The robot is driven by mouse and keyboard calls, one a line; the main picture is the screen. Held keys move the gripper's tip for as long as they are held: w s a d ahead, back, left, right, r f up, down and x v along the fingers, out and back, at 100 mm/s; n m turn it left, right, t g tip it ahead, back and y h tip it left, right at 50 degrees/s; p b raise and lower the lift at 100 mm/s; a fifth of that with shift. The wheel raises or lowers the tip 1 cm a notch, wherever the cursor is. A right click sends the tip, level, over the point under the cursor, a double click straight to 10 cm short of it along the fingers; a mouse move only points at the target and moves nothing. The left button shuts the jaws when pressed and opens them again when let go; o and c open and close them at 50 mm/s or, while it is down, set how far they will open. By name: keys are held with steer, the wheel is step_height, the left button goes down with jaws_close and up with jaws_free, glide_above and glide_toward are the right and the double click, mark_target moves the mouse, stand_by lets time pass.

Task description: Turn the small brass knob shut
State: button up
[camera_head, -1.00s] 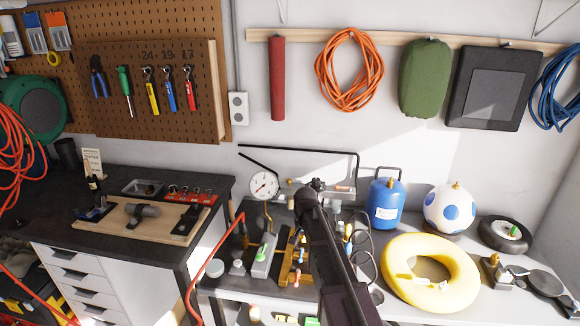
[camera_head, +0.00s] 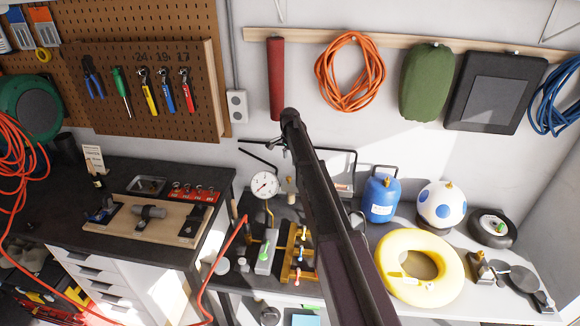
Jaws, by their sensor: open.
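My arm rises from the bottom and hides the middle of the bench. My gripper (camera_head: 279,149) is at its far end, small and dark, in front of the wall above the gauge; it is open and I see nothing in it. A white dial gauge (camera_head: 264,185) stands on a brass pipe at the back of the bench. A small brass-coloured part (camera_head: 291,184) shows just right of the gauge, below my gripper and apart from it. I cannot tell whether it is the small brass knob or how far it is turned.
A grey block with a green lever (camera_head: 266,252) and a wooden rack with several coloured levers (camera_head: 290,268) stand below the gauge. A blue tank (camera_head: 381,198) and a yellow ring (camera_head: 449,268) are on the right. A red hose (camera_head: 216,268) runs left of the bench items.

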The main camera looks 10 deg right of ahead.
mark_target(289, 178)
steer(key=shift+w+a+r+m+p, duration=0.15)
steer(key=shift+w+r, duration=0.15)
steer(key=shift+w, duration=0.2)
steer(key=shift+w+d+r+m+p, duration=0.1)
steer(key=shift+w+r+p, duration=0.15)
steer(key=shift+w, duration=0.25)
steer(key=shift+w+a+r+m+p, duration=0.1)
steer(key=shift+w+r, duration=0.25)
steer(key=shift+w, duration=0.15)
steer(key=shift+s, duration=0.1)
steer(key=shift+f, duration=0.15)
step_height(289, 178, down, 13)
steer(key=b, duration=1.3)
steer(key=shift+f+b, duration=0.2)
steer(key=shift+b, duration=0.2)
jaws_close()
